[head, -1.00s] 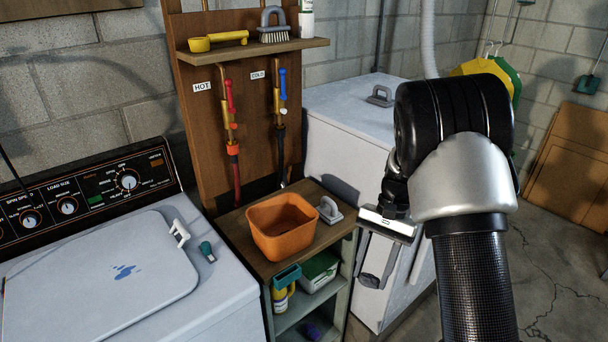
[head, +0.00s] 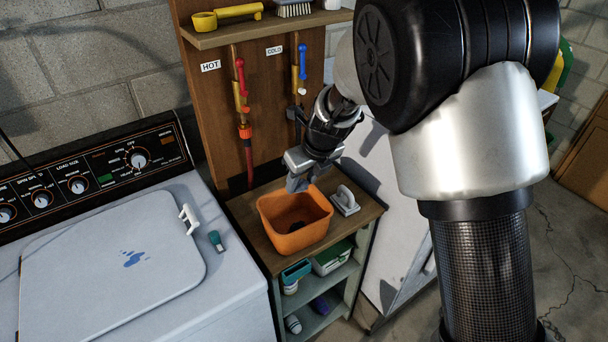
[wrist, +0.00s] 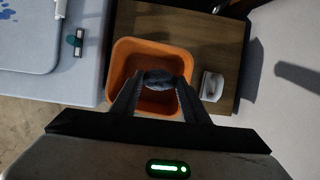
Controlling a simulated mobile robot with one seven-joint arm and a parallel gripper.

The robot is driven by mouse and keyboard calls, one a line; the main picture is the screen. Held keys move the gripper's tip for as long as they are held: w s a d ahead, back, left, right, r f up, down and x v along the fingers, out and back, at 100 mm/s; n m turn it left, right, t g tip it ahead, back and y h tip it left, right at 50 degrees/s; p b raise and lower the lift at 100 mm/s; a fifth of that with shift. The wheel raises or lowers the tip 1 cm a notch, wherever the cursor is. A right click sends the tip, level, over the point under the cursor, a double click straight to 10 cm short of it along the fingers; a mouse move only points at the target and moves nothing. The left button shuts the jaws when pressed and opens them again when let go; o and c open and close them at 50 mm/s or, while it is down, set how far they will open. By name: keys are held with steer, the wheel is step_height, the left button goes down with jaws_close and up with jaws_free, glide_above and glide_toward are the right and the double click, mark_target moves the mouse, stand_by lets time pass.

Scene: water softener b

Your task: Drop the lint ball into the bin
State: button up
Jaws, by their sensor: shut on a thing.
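The orange bin (head: 290,243) stands open-topped on the wooden top of a small shelf unit. In the wrist view my gripper (wrist: 159,88) is shut on a grey lint ball (wrist: 159,77), and the ball shows between the fingertips over the opening of the bin (wrist: 125,62). The ball is hard to make out in the head view.
A board with hot and cold taps (head: 243,85) and a shelf (head: 265,25) rises behind the bin.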

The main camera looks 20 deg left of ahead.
steer(key=shift+f, duration=0.7)
step_height(320, 180, down, 4)
steer(key=b, duration=0.3)
steer(key=shift+f+b, duration=0.2)
steer(key=shift+b, duration=0.2)
steer(key=o, duration=1.1)
steer(key=shift+r, duration=0.1)
steer(key=p+v, duration=0.1)
steer(key=v, duration=1.6)
steer(key=shift+d+r, duration=0.1)
